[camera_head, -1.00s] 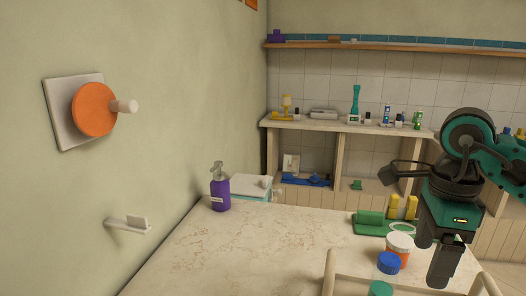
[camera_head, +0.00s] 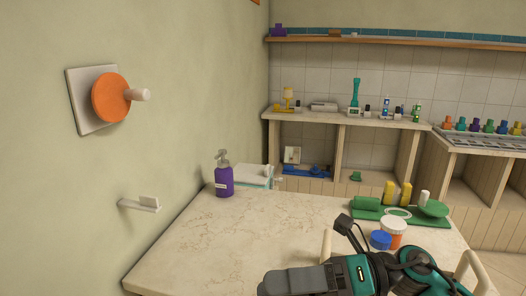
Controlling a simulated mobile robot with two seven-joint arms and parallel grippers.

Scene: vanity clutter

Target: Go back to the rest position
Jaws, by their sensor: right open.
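My right gripper (camera_head: 268,287) is low in the head view, over the front part of the marble-topped counter (camera_head: 215,242). Its arm comes in from the lower right, and its jaws point left. It is open, and I see nothing held in it. It covers part of a beige-handled tray (camera_head: 326,247) at the counter's front. My left gripper is not in view.
An orange-and-white jar (camera_head: 393,230) and a blue lid (camera_head: 380,240) stand just behind my right arm. A green tray (camera_head: 369,214) with yellow bottles lies behind them. A purple pump bottle (camera_head: 224,180) stands at the back left. The counter's left and middle are clear.

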